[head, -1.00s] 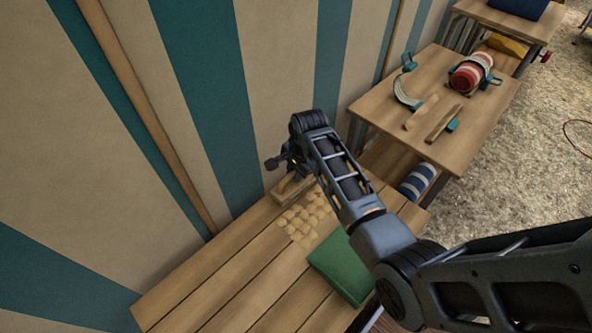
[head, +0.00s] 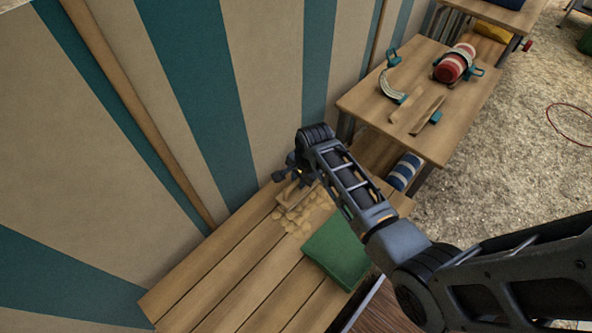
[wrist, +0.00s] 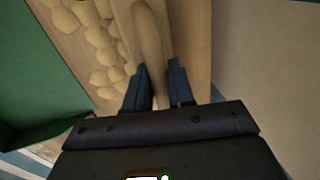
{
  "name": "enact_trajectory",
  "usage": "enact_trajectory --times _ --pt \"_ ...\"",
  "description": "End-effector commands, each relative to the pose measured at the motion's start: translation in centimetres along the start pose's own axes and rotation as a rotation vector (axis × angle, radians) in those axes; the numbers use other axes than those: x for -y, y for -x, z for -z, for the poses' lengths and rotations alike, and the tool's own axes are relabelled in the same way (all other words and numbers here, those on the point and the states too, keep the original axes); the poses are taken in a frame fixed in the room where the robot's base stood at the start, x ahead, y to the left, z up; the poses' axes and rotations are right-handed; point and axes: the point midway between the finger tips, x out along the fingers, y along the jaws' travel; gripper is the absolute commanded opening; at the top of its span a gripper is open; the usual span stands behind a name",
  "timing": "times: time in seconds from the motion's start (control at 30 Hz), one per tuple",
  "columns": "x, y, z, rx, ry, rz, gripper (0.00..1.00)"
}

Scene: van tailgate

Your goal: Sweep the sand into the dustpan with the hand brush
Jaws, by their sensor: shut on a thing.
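The sand (head: 312,216) lies as a patch of pale lumps on the slatted wooden bench top. My gripper (head: 294,183) is low over the bench near the striped wall, at the sand's far left side. In the wrist view my gripper (wrist: 159,88) is shut on the wooden handle of the hand brush (wrist: 150,36). Sand lumps (wrist: 93,38) lie left of the brush there, with the dustpan (wrist: 35,75) farther left. The brush's bristles are hidden.
A striped teal and beige wall (head: 225,110) rises right behind the bench (head: 215,290). Another wooden table (head: 365,102) with a red-and-white roll (head: 452,68) and strips stands at the upper right. The bench's near left part is clear.

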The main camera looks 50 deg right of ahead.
Motion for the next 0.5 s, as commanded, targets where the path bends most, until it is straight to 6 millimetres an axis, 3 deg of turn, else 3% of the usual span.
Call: enact_trajectory --times 0.5 --pt "-2.8 0.7 -0.2 0.000 0.000 -0.003 0.00"
